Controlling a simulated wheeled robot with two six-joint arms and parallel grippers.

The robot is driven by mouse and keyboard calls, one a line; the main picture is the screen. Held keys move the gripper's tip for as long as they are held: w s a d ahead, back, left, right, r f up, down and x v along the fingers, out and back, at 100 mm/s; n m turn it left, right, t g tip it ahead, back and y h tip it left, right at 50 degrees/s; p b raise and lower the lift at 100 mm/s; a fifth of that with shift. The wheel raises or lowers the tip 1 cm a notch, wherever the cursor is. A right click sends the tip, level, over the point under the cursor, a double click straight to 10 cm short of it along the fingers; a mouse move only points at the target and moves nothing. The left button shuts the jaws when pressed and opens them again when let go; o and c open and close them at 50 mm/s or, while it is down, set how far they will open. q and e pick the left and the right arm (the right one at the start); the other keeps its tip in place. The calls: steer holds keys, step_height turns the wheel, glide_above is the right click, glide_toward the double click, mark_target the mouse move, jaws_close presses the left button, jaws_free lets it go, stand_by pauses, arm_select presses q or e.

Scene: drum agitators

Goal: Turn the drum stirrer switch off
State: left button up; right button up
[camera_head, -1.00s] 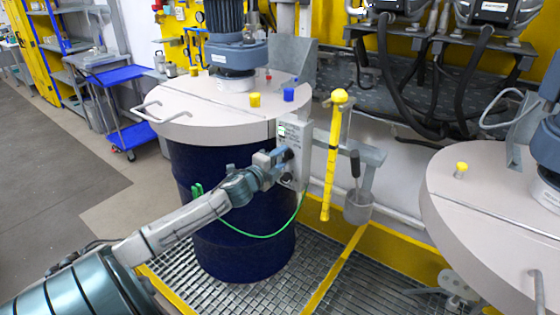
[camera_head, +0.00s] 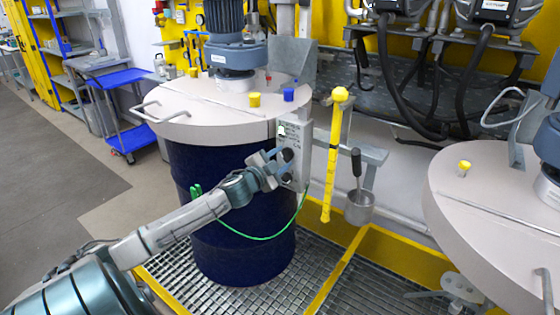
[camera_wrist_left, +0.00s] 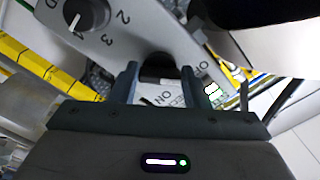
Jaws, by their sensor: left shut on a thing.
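The stirrer's grey switch panel (camera_head: 296,150) is mounted at the right side of the dark blue drum (camera_head: 240,220). My left gripper (camera_head: 284,163) is at the panel's left face. In the left wrist view, my left gripper (camera_wrist_left: 158,85) has its two fingers on either side of a black knob (camera_wrist_left: 158,68), shut on it. Lettering including "OFF" and "ON" shows on the panel (camera_wrist_left: 125,30) around this knob. A second black dial (camera_wrist_left: 86,14) with a white pointer and numbers sits at the upper left there. My right gripper does not show.
A yellow bar (camera_head: 332,155) and a small metal cup (camera_head: 359,207) hang right of the panel. A green cable (camera_head: 262,236) loops below it. A second drum lid (camera_head: 490,200) stands at right. Metal grating (camera_head: 350,285) covers the floor.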

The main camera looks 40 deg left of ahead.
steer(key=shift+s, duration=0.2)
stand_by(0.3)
arm_select(q)
steer(key=o, duration=1)
steer(key=shift+f, duration=0.1)
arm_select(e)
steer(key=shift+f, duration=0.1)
arm_select(q)
steer(key=shift+s+d+p, duration=0.2)
steer(key=shift+s+p, duration=0.2)
steer(key=shift+s, duration=1.4)
steer(key=shift+s+d+p, duration=0.15)
steer(key=shift+s+p, duration=0.25)
steer(key=shift+s, duration=1.35)
steer(key=shift+s+d+p, duration=0.2)
steer(key=shift+s+p, duration=0.2)
steer(key=shift+s, duration=1.4)
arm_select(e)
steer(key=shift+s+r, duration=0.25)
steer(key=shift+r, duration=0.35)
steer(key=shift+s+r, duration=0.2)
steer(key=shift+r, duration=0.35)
